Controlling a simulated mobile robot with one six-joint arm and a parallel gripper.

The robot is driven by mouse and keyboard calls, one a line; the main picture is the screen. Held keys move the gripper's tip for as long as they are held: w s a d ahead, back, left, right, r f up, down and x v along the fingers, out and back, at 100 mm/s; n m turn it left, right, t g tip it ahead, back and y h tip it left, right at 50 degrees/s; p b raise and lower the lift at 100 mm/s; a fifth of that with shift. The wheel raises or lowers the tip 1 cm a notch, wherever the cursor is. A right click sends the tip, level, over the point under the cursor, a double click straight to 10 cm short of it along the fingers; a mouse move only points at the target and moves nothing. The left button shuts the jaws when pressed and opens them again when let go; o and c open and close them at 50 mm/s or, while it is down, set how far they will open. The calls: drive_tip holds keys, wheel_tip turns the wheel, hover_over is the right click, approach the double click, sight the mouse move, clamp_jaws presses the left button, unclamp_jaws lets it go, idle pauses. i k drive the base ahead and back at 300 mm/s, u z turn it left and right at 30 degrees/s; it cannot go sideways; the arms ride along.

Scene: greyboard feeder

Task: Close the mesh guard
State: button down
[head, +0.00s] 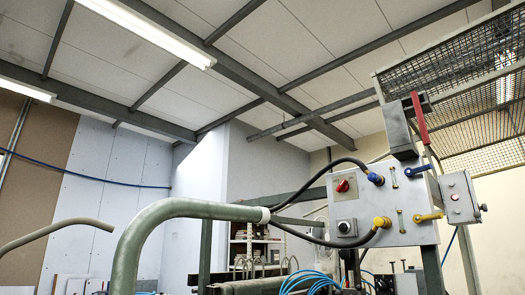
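The mesh guard (455,75) is at the upper right in the head view. It is a grey-green frame filled with wire mesh, and it stands raised high above the machine. Its right side runs out of the picture. A red lever handle (419,118) stands upright in front of its lower left part. My gripper is not in view, so its place relative to the guard cannot be told.
A grey control panel (353,210) with a red knob, blue and yellow fittings and black hoses stands below the guard. A thick green bent tube (185,209) crosses the foreground. Blue hoses (312,280) lie at the bottom. A shelf (255,248) stands behind.

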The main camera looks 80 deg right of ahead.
sight(379, 84)
drive_tip(key=z, duration=4.1)
drive_tip(key=k, duration=0.6)
drive_tip(key=z, duration=0.3)
drive_tip(key=i, duration=1)
drive_tip(key=z, duration=0.05)
